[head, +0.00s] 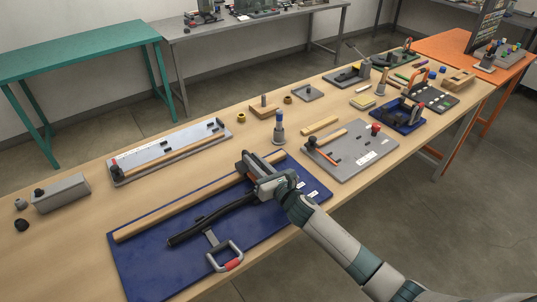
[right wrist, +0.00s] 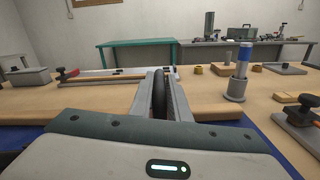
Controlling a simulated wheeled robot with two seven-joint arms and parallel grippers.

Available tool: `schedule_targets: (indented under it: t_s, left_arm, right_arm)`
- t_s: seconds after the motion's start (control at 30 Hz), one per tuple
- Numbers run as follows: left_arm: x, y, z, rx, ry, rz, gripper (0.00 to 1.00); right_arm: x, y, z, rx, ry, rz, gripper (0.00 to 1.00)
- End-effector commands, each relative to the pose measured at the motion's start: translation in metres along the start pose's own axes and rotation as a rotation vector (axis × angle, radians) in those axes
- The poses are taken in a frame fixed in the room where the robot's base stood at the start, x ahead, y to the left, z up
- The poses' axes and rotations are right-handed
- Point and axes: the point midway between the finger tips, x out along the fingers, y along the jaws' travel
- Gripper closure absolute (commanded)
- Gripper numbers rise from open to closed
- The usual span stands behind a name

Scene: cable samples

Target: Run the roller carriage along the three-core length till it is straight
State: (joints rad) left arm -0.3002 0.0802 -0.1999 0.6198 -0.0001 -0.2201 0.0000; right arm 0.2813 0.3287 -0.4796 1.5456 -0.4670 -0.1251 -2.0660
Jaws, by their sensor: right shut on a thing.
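A thick black cable length (head: 205,222) lies slantwise on the blue board (head: 135,272); its right end runs out of sight under my right gripper. A metal bow handle with a red grip (head: 234,264) and a small grey plate (head: 212,239) sit at its near side; I cannot tell if they are the roller carriage. My right gripper (head: 246,164) is over the board's far part. In the right wrist view, its fingers (right wrist: 160,98) are shut on a black rounded piece (right wrist: 159,92); whether this belongs to cable or carriage is unclear. My left gripper is out of view.
A wooden rail (head: 165,212) runs along the blue board behind the cable. A blue-topped post (head: 279,128), a grey board with a rod (head: 170,152) and another grey board (head: 355,160) stand close around. Bare tabletop (head: 110,205) lies to the left.

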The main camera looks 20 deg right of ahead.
Motion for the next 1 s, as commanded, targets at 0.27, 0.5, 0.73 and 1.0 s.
schedule_targets:
  t_s: [0.27,0.5,0.73,1.0]
  left_arm:
    - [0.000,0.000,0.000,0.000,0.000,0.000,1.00]
    - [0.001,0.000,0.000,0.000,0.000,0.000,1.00]
    - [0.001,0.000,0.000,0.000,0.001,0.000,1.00]
    - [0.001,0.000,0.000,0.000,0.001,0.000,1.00]
  right_arm:
    - [0.000,0.085,-0.017,0.007,0.000,0.002,1.00]
    - [0.000,0.134,-0.026,0.005,0.000,0.001,1.00]
    - [0.000,0.149,-0.029,0.002,0.000,0.000,1.00]
    - [0.000,0.150,-0.029,0.002,0.000,-0.001,1.00]
